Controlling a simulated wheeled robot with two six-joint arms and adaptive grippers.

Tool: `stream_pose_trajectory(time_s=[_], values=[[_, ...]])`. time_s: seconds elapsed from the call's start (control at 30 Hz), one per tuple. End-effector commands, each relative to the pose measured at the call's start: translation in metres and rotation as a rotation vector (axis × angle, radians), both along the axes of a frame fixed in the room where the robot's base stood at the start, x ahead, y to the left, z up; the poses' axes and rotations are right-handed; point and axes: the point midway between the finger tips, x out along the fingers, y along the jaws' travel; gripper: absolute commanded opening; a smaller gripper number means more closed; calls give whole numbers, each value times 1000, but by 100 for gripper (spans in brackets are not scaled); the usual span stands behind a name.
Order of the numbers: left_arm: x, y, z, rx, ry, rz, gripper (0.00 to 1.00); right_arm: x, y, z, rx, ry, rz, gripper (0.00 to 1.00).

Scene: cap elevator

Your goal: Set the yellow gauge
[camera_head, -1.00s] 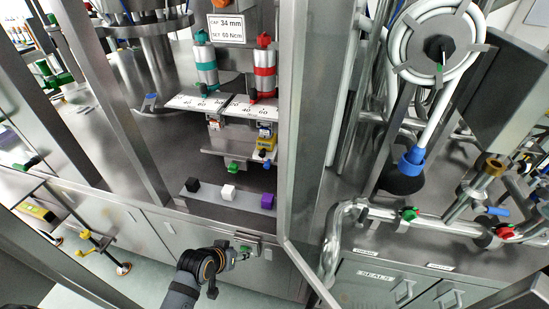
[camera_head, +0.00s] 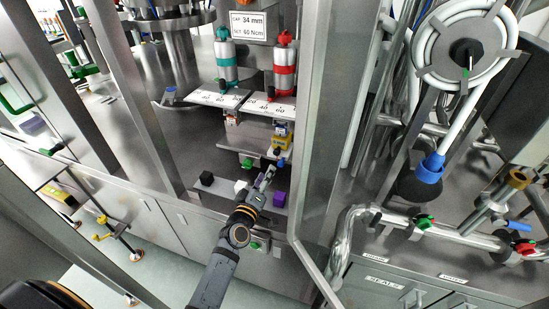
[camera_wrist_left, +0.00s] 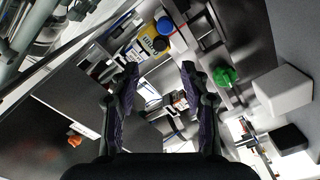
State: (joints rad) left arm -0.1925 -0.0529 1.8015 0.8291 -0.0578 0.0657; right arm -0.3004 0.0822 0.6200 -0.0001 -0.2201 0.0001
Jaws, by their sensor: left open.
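The yellow gauge (camera_head: 281,143) is a small yellow block with a blue knob (camera_head: 281,163) below it, on the right of the shelf under the red cylinder. In the left wrist view the yellow gauge (camera_wrist_left: 149,44) shows upper centre, with the blue knob (camera_wrist_left: 165,25) beside it. My left gripper (camera_head: 268,172) is open and empty, just below and left of the blue knob in the head view. In the left wrist view its two fingers (camera_wrist_left: 160,70) stand apart, with the gauge beyond them; they look clear of it. My right gripper is not in view.
A green knob (camera_head: 247,163) is left of the blue one. A black cube (camera_head: 207,179), a white cube (camera_head: 240,186) and a purple cube (camera_head: 279,199) lie on the ledge below. A steel post (camera_head: 325,120) stands close on the right.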

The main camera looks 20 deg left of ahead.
Motion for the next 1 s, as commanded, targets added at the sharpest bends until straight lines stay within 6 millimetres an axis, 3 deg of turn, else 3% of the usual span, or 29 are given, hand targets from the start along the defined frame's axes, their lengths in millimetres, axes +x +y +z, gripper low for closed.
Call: stream_pose_trajectory(time_s=[0.2,0.4,0.8,1.0], values=[[47,-2,3,2,-2,0,46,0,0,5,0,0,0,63],[81,-3,0,3,0,-1,46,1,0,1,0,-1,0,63],[92,-3,1,3,1,-2,46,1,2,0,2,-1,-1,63],[92,-3,1,3,1,-2,20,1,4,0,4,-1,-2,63]])
